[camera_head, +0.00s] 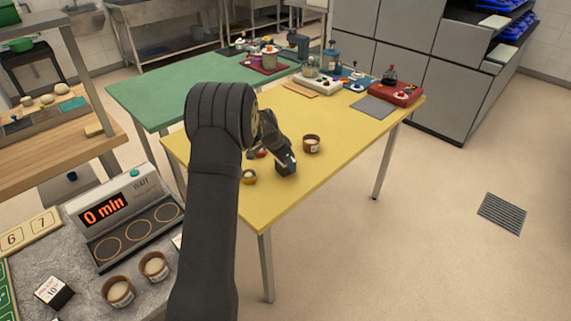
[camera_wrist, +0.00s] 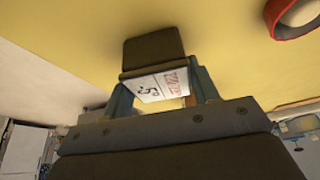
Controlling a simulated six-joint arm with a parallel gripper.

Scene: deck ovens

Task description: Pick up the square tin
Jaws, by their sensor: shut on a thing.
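The square tin (camera_wrist: 152,52) is dark brown and boxy, with a white label bearing black and red print on the side toward the wrist camera. My gripper (camera_wrist: 163,88) is shut on it, with a finger on each side in the wrist view. In the head view my gripper (camera_head: 285,163) points down at the near part of the yellow table (camera_head: 342,158). There the tin is hard to tell apart from the dark fingers. Whether it touches the table top is not clear.
A round brown tin (camera_head: 311,144) stands just right of my gripper, and a small round tin (camera_head: 249,177) to its left. A red-rimmed round thing (camera_wrist: 290,18) shows in the wrist view. A red device (camera_head: 396,93) and pots occupy the table's far end.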

